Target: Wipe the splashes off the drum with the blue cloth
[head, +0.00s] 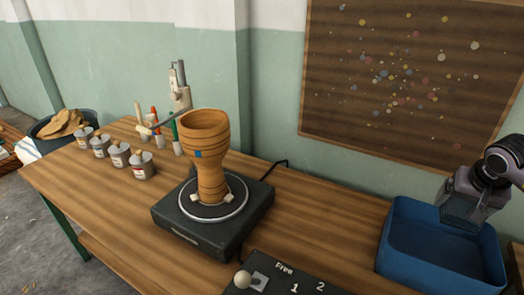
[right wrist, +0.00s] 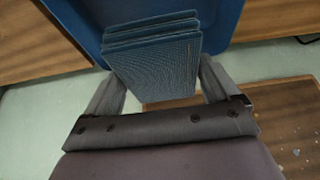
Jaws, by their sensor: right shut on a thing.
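The wooden goblet drum (head: 207,177) stands upright on a round turntable (head: 212,212) on a dark base. A small blue patch shows on its bowl, facing me; its far side is hidden. My right gripper (head: 467,194) is at the far right of the head view, well away from the drum. It is shut on the folded blue cloth (head: 463,215), which is at the blue bin. In the right wrist view, the layered cloth (right wrist: 155,55) sits between the fingers of the gripper (right wrist: 162,85). My left gripper is not in view.
The blue bin (head: 430,262) stands at the right of the table (head: 317,225). Several small tins (head: 141,165) and a beige stand (head: 180,90) are left of and behind the drum. A dark panel with numbers (head: 290,279) and a knob lies in front. Bare table separates bin and turntable.

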